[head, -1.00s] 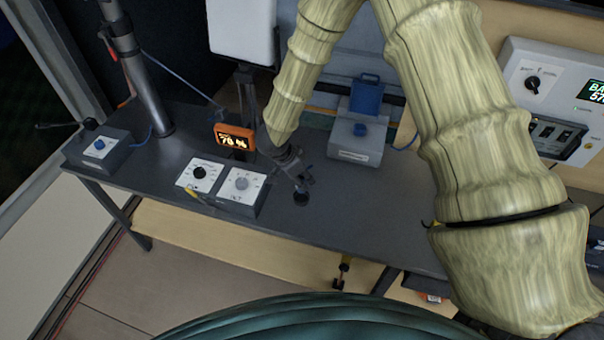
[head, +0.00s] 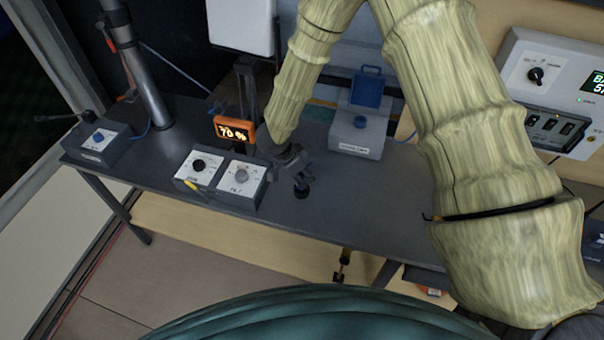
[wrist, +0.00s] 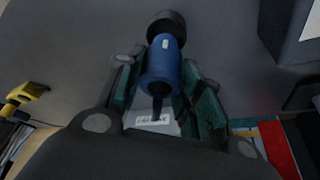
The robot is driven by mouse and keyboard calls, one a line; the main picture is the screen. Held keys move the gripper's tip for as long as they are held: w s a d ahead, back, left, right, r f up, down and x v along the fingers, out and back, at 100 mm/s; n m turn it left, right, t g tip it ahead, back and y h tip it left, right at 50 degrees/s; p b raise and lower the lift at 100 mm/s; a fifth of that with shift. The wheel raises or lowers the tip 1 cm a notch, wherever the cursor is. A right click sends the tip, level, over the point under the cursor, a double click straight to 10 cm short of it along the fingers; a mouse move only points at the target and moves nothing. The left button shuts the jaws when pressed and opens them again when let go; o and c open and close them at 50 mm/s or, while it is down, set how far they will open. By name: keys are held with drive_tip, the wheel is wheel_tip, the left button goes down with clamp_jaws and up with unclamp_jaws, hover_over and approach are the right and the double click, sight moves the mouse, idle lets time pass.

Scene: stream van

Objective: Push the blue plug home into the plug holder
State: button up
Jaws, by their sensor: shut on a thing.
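My gripper (wrist: 160,90) is shut on the blue plug (wrist: 163,62), its green pads on either side of the plug's body. A thin dark-blue tail runs from the plug toward the palm. The plug's far end meets a round black piece (wrist: 166,24); I cannot tell whether this is the plug holder or the plug's own end, nor how deep any fit is. In the head view my gripper (head: 290,165) is low over the grey table, with a round black piece (head: 301,191) just below it. The plug's blue body is hidden there.
Two dial boxes (head: 239,190) and an orange display reading 70 % (head: 234,132) stand left of my gripper. The grey table (head: 370,215) is clear to the right.

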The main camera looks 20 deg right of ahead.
drive_tip(key=shift+f+b, duration=0.45)
drive_tip(key=shift+f, duration=1.05)
idle(0.3)
drive_tip(key=o, duration=1.2)
drive_tip(key=shift+r, duration=0.1)
drive_tip(key=v, duration=1.1)
drive_tip(key=shift+s+a+r, duration=0.1)
drive_tip(key=shift+a+r, duration=0.2)
